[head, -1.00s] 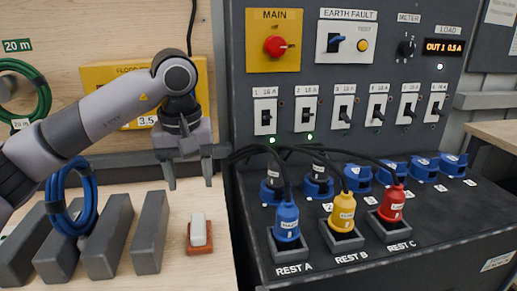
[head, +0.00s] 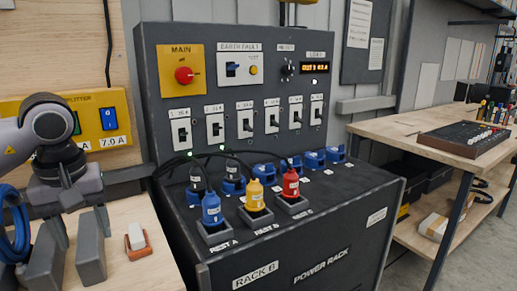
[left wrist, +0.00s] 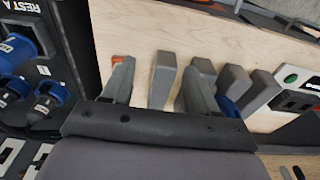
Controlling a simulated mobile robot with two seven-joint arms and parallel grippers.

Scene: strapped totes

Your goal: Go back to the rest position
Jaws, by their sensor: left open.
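My left gripper (head: 83,228) hangs at the lower left of the head view, fingers pointing down, open with nothing between them. It is over the grey blocks (head: 90,258) on the wooden bench (head: 150,272). In the left wrist view its spread fingers (left wrist: 160,90) show with a grey block (left wrist: 162,78) beyond them. My right gripper is in neither view. The blue plug (head: 211,208), yellow plug (head: 254,196) and red plug (head: 291,184) stand in holders marked REST A, REST B and REST C.
The dark power rack (head: 290,255) stands right of the bench. A blue cable coil (head: 15,235) and a white-and-orange item (head: 137,240) are near my left gripper. A wooden table (head: 390,130) with a dark tray (head: 465,138) stands at right, with floor between.

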